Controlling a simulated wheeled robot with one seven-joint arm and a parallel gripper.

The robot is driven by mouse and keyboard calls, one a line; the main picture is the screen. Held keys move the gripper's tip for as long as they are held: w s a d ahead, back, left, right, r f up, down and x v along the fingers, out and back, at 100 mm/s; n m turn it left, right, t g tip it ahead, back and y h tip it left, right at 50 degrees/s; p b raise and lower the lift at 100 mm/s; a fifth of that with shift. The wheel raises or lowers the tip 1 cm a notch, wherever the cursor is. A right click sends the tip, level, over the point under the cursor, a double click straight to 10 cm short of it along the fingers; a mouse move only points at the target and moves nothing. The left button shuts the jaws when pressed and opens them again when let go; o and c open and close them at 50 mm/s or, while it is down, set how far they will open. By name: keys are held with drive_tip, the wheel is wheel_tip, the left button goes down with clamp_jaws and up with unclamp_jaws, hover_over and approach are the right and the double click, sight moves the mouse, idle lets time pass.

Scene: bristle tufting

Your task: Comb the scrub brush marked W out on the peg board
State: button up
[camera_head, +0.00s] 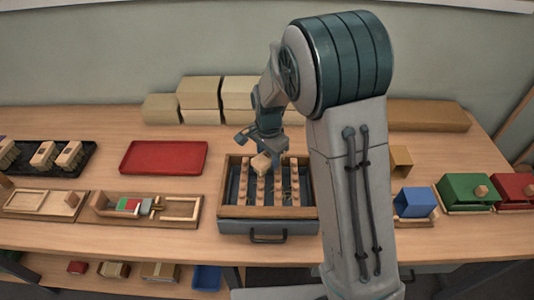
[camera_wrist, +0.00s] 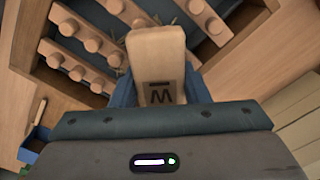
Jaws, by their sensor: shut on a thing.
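My gripper (camera_head: 263,153) is shut on a pale wooden scrub brush (camera_head: 261,163). In the wrist view the brush (camera_wrist: 157,48) stands out between the blue fingers. Its near end carries a dark letter that looks like W from this side, with a short bar above it; I cannot tell which way up the mark is meant. The peg board (camera_head: 268,212) is a wooden frame with rows of round wooden pegs over dark gaps, and the brush is over its far middle part. The peg rows show in the wrist view (camera_wrist: 85,40).
A black tray (camera_head: 82,168) with several brushes and an empty red tray (camera_head: 163,157) lie left. Wooden trays (camera_head: 150,218) line the front left. Blue (camera_head: 413,203), green (camera_head: 467,190) and red (camera_head: 513,188) boxes stand right. Cardboard boxes (camera_head: 198,93) stand behind.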

drive_tip(key=r+p, duration=0.1)
drive_tip(key=r, duration=0.3)
drive_tip(key=shift+s+p, duration=0.2)
drive_tip(key=shift+p, duration=0.2)
drive_tip(key=shift+w+r+p, duration=0.15)
drive_tip(key=shift+r+p, duration=0.35)
drive_tip(key=shift+r, duration=0.15)
drive_tip(key=shift+r+p, duration=1.05)
drive_tip(key=shift+r, duration=0.5)
